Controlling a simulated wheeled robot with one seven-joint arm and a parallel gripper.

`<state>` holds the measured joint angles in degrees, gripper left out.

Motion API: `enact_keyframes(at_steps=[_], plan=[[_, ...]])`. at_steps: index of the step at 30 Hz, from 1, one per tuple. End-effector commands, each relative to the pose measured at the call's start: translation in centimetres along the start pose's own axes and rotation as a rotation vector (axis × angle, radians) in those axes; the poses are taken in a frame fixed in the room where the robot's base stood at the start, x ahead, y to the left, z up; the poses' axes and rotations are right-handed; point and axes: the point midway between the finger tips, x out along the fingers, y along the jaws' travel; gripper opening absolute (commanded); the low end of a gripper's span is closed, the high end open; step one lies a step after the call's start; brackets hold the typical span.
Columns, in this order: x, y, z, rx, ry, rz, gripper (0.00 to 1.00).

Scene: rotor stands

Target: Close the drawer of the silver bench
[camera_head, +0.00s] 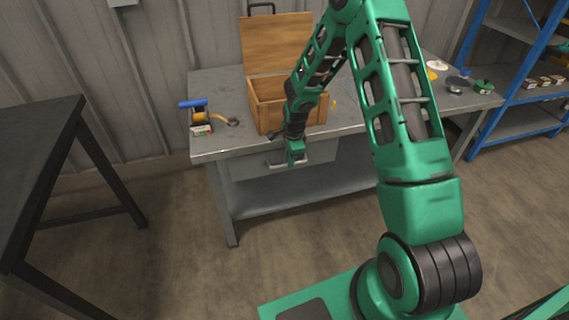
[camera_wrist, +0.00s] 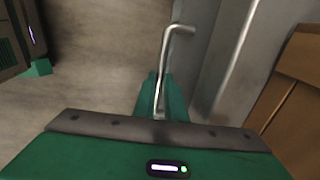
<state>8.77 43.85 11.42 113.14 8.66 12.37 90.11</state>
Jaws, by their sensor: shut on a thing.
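The silver bench (camera_head: 215,88) stands against the wall in the head view, with a grey top and a lower shelf. Its drawer (camera_head: 248,166) is under the front edge of the top, partly hidden by my arm; I cannot tell how far it stands out. My gripper (camera_head: 292,158) is at the drawer front, below the bench edge. In the wrist view, my gripper (camera_wrist: 160,104) is shut on the bent metal drawer handle (camera_wrist: 166,60), whose far end sticks out beyond the green fingers.
An open wooden box (camera_head: 262,108) stands on the bench above the drawer. Small tools (camera_head: 200,118) lie left of it. A dark table (camera_head: 40,135) is at the left and a blue shelf rack (camera_head: 478,75) at the right. The floor before the bench is clear at left.

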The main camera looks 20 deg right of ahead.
Motion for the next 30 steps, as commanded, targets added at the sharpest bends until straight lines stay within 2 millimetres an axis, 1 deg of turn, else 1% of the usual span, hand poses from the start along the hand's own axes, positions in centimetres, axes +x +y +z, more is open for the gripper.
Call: enact_keyframes(at_steps=[1, 4, 5, 6, 7, 15, 19, 23, 30], plan=[[-0.1, -0.6, 0.1, 0.000, -0.002, -0.014, 0.00], [-0.1, -0.7, 0.0, 0.001, -0.002, -0.017, 0.00], [-0.1, -0.7, 0.0, 0.001, -0.002, -0.017, 0.13], [-0.1, -0.7, 0.0, 0.002, -0.002, -0.017, 0.23], [-0.1, -0.7, -0.1, 0.002, -0.002, -0.017, 0.29], [-0.2, -0.7, -0.1, 0.003, -0.002, -0.016, 0.29], [-0.9, -0.7, -0.2, 0.003, -0.001, -0.017, 0.29], [-2.6, -0.8, -0.2, 0.003, -0.001, -0.019, 0.29], [-7.0, -0.7, -0.1, 0.002, -0.001, -0.017, 0.29]])
